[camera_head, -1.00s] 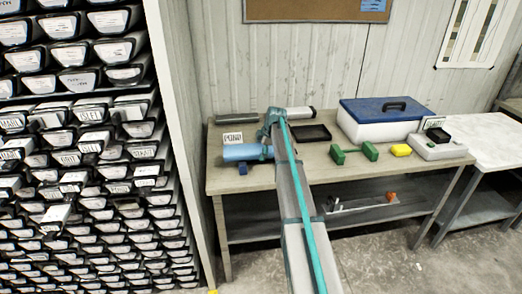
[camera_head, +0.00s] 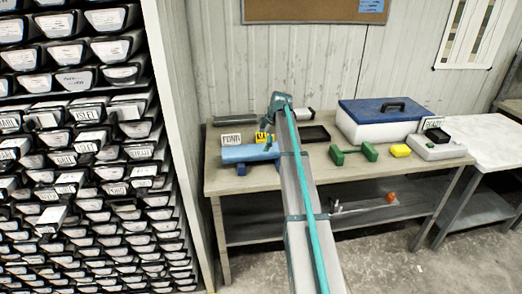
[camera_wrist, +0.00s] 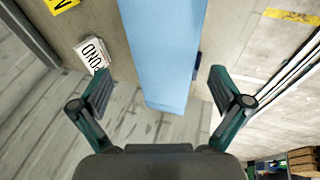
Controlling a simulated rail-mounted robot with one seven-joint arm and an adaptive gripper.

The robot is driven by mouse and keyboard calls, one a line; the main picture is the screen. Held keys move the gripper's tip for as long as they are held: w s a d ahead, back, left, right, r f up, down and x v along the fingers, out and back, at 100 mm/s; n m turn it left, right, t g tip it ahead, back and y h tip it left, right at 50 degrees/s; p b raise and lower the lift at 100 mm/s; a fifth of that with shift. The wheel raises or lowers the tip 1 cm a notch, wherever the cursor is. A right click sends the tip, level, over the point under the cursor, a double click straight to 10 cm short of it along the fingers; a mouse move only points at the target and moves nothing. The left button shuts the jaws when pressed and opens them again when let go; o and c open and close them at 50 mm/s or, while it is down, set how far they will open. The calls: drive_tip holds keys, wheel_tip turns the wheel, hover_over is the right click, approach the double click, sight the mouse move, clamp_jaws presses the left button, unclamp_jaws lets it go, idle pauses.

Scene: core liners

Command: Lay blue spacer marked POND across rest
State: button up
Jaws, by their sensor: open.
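The blue spacer (camera_head: 250,153) lies on its side at the left end of the bench, by a white card reading POND (camera_head: 231,138). A small dark blue block (camera_head: 241,170) shows below its front side, perhaps part of the rest; most of that support is hidden. In the wrist view the spacer (camera_wrist: 165,55) runs from the top edge down between the fingers of my gripper (camera_wrist: 160,90). The gripper is open, with a gap on both sides of the spacer. The POND card (camera_wrist: 93,54) shows to the left. In the head view my arm hides the gripper.
A yellow tag (camera_head: 262,138) stands behind the spacer. A black tray (camera_head: 308,134), green stand (camera_head: 354,153), yellow block (camera_head: 401,150) and blue-lidded box (camera_head: 383,122) are further right. A rack of labelled liners (camera_head: 80,150) stands left. Bare bench lies in front of the green stand.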

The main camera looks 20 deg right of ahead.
drive_tip(key=b+v, duration=0.1)
drive_tip(key=v, duration=0.4)
drive_tip(key=shift+f, duration=0.1)
